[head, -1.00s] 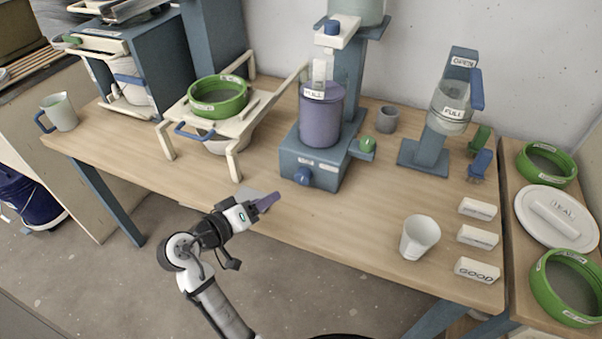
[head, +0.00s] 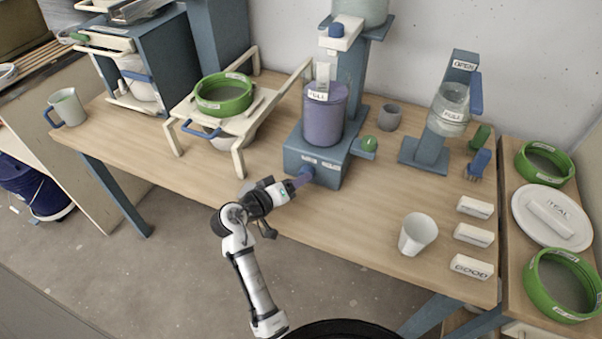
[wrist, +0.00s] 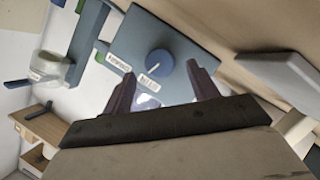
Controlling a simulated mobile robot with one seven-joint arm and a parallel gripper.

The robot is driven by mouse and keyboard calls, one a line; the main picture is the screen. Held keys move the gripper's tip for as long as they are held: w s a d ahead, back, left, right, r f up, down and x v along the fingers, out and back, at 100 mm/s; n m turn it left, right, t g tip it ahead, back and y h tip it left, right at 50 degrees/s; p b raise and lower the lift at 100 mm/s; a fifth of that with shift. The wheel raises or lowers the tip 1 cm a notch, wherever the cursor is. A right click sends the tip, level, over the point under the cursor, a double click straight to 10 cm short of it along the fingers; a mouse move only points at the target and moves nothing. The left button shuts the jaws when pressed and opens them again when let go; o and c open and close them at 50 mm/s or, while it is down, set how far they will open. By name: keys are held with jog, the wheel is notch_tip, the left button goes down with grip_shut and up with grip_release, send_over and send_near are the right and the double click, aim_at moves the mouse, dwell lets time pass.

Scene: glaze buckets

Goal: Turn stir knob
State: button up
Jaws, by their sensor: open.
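The stir knob is a round blue dial with a pale pointer line, and it shows in the wrist view (wrist: 159,63) on the blue front of the stirring stand (head: 325,166). Small labels sit beside the dial; one appears to read MIXED. My gripper (wrist: 160,82) is open, its two purple fingers on either side of the dial in the picture and a little short of it. In the head view my gripper (head: 303,178) is at the lower left of the stand's front and hides the knob. A purple bucket labelled FULL (head: 324,115) stands on the stand.
A white frame with a green-rimmed sieve (head: 223,95) stands to the left. A white cup (head: 417,233) and label blocks (head: 473,234) are to the right. The table front between is clear.

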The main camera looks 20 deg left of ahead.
jog(key=shift+p+x, duration=0.3)
jog(key=shift+x, duration=1.3)
jog(key=c, duration=1)
